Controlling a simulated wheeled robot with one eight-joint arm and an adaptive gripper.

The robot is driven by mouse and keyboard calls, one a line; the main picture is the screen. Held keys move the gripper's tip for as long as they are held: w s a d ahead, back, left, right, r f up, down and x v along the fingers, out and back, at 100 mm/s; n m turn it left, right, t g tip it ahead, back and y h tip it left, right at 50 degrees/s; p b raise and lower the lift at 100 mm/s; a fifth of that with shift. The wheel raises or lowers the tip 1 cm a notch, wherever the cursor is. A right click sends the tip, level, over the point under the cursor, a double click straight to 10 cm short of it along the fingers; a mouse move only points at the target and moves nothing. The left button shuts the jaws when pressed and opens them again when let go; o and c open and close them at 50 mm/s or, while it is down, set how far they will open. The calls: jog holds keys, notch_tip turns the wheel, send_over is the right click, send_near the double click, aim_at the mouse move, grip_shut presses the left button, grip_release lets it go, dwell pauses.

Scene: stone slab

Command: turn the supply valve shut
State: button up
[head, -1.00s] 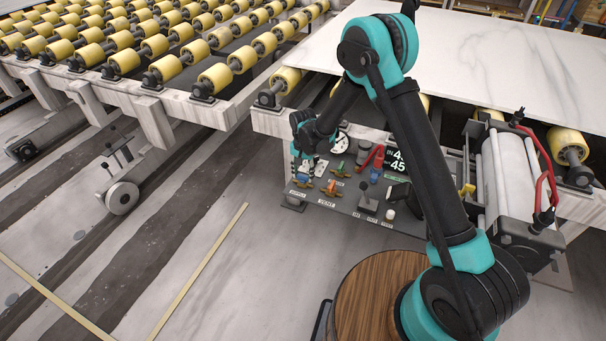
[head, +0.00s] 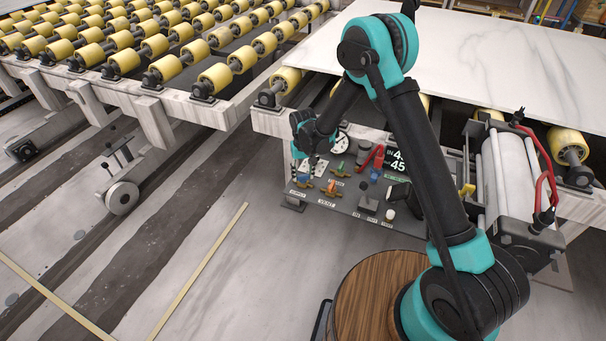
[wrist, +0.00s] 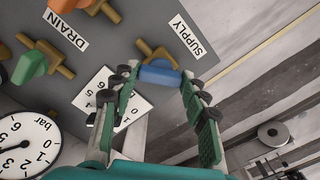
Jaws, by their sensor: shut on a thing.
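The supply valve has a blue handle (wrist: 160,75) on a brass body (wrist: 152,52), beside the SUPPLY label (wrist: 188,34) in the wrist view. My gripper (wrist: 160,82) has one finger at each end of the blue handle and is shut on it. In the head view my gripper (head: 302,170) is at the left end of the panel, over the valve, and its fingers are small and hard to make out. The exact angle of the handle to the pipe is hard to tell.
A green-handled valve (wrist: 31,66) by the DRAIN label and an orange-handled valve (wrist: 80,3) are close by. A dial gauge (wrist: 24,145) and a white numbered plate (wrist: 118,100) are near my fingers. The panel (head: 345,199) also carries a lever (head: 367,203). A stone slab (head: 500,60) lies above.

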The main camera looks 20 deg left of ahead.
aim_at(303, 175)
jog(key=n, duration=0.5)
jog(key=shift+n, duration=0.3)
jog(key=n, duration=0.5)
dwell(0.4)
jog(key=o, duration=1.2)
jog(key=shift+c, duration=0.2)
notch_tip(303, 175, up, 12)
